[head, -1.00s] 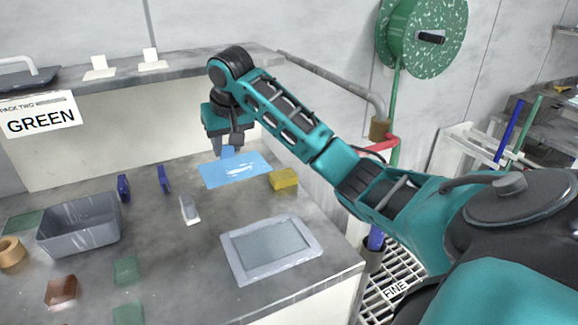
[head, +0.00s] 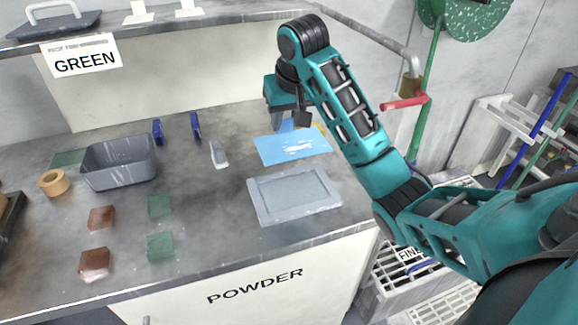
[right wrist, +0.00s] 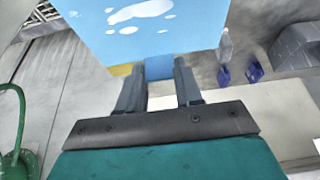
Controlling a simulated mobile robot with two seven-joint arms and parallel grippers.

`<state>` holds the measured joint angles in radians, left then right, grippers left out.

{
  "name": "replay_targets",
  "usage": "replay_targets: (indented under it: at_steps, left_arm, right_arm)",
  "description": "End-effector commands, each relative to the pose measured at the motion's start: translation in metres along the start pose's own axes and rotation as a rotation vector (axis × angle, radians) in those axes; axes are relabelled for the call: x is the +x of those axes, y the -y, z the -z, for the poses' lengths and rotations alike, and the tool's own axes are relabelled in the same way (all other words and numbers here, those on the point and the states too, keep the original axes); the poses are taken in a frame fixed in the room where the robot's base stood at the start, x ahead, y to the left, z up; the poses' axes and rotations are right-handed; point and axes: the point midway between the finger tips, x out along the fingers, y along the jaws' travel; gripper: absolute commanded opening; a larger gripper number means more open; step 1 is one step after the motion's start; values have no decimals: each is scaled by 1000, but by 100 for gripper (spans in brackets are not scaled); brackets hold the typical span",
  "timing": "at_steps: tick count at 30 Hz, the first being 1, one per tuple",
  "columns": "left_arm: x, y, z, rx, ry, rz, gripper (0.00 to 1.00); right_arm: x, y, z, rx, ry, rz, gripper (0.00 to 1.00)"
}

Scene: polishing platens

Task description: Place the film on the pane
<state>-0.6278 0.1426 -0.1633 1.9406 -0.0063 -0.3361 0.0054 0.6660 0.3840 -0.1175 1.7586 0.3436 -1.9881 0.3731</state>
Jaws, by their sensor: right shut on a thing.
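The film is a light blue sheet with white glossy patches (head: 293,147). It is held flat at its far edge by my right gripper (head: 286,124). In the right wrist view the film (right wrist: 150,30) spreads out beyond the fingers, and its blue tab sits between the fingertips (right wrist: 160,70). The pane, a grey glass panel in a pale frame (head: 294,197), lies on the bench just in front of the film in the head view. The film does not cover the pane. My left gripper is in neither view.
A yellow block (right wrist: 122,70) is mostly hidden by the film. A grey bin (head: 120,165), a tape roll (head: 54,183), blue clips (head: 196,126), a clear-grey piece (head: 218,153) and several red and green squares (head: 160,247) lie to the left. A railing pipe runs behind.

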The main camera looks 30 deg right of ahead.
Motion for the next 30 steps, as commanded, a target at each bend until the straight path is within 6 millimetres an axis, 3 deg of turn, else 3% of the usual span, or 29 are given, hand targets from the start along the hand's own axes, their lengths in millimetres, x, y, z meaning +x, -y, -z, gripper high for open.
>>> replay_targets:
  at_steps: [9, 23, 30]
  left_arm:
    - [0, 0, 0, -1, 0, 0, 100]
    - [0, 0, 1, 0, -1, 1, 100]
    - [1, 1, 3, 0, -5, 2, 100]
  right_arm:
    - [64, -2, -29, 0, 11, -5, 6]
    - [114, -2, -50, 1, 8, -4, 6]
    - [118, -1, -51, 1, 5, -3, 6]
